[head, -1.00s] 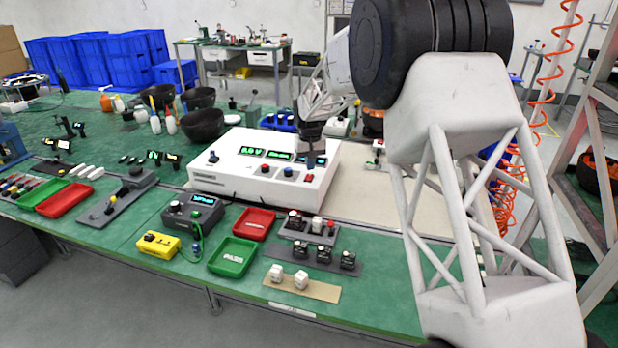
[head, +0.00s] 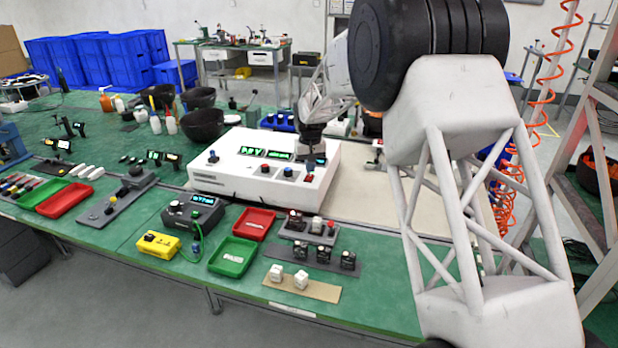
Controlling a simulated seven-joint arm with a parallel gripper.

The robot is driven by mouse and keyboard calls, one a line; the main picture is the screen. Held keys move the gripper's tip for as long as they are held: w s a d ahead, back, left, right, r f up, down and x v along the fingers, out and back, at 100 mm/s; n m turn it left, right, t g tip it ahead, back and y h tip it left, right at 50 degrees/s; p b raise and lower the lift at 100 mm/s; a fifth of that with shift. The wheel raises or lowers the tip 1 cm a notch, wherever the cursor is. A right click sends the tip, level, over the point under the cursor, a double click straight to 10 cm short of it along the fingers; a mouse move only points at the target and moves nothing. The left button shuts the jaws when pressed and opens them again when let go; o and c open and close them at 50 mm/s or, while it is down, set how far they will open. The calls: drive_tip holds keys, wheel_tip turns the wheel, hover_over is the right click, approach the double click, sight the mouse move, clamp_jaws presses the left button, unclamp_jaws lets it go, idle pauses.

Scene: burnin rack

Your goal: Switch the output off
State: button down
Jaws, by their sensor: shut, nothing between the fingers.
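The white power unit (head: 225,178) stands on the bench with lit green displays (head: 252,151) on its sloped top. My gripper (head: 316,160) is shut and empty over the right part of the unit, just behind the right red button. The gripper hides part of the panel there; contact with it cannot be told.
In front are a dark meter box (head: 178,217), a yellow box (head: 158,245), a green tray (head: 233,256), a red tray (head: 254,223) and strips with small switches (head: 312,258).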

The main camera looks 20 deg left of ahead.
drive_tip(key=shift+f, duration=0.85)
idle(0.7)
drive_tip(key=shift+r, duration=0.1)
drive_tip(key=shift+r, duration=3.45)
